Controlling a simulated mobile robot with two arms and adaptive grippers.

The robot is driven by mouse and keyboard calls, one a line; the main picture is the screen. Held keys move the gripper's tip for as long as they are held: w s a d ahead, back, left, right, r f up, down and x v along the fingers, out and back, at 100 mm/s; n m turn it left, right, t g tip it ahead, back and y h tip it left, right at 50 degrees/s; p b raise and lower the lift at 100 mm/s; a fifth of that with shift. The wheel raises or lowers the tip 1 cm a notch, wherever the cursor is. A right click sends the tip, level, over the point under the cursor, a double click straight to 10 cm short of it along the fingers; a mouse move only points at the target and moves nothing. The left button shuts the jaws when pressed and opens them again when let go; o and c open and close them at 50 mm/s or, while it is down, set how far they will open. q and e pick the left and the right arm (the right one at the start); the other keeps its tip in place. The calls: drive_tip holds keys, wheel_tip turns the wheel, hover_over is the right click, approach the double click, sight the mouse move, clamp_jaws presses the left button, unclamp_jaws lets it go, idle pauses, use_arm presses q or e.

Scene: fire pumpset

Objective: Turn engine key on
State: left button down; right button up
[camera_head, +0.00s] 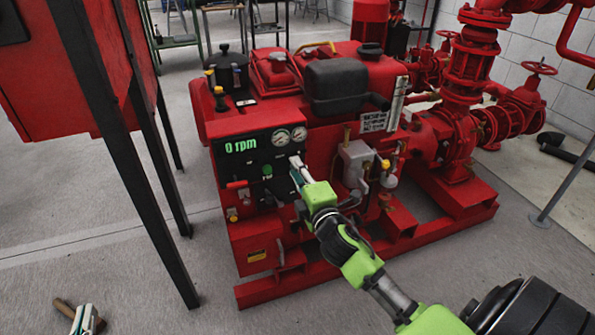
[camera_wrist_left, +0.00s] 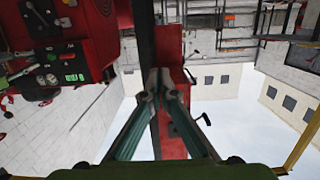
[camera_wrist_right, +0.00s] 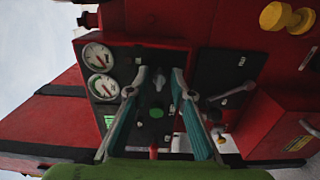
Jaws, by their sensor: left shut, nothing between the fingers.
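The red engine's black control panel (camera_head: 252,158) shows a green "0 rpm" readout (camera_head: 241,146), two white gauges (camera_head: 290,135) and a green button (camera_head: 266,170). My right gripper (camera_head: 296,163) is at the panel's right side, below the gauges. In the right wrist view the right gripper (camera_wrist_right: 158,92) has its fingers apart. A small dark knob-like part (camera_wrist_right: 158,80) and the green button (camera_wrist_right: 157,112) show between them. I cannot tell whether that part is the engine key. My left gripper (camera_head: 86,318) is low at the left, shut and empty, away from the panel.
A red cabinet (camera_head: 75,70) on black legs (camera_head: 105,140) stands left of the engine, near the left gripper. Red pipes and valves (camera_head: 470,70) rise at the right. A black tank (camera_head: 337,85) is on top of the engine. The floor in front is clear.

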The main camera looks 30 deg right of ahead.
clamp_jaws()
use_arm(q)
drive_tip(key=s+a+f+g+y+p, duration=0.1)
drive_tip(key=s+a+f+g+p, duration=0.1)
drive_tip(key=s+f+g, duration=0.4)
drive_tip(key=s+a+f+g+y+p, duration=0.2)
drive_tip(key=s+a+f+g, duration=0.3)
drive_tip(key=s+f, duration=0.4)
drive_tip(key=s+g+p, duration=0.1)
drive_tip(key=s, duration=0.2)
drive_tip(key=shift+s+n+p, duration=0.3)
use_arm(e)
drive_tip(key=m, duration=0.9)
use_arm(q)
drive_tip(key=shift+f, duration=0.1)
use_arm(e)
drive_tip(key=shift+f, duration=0.1)
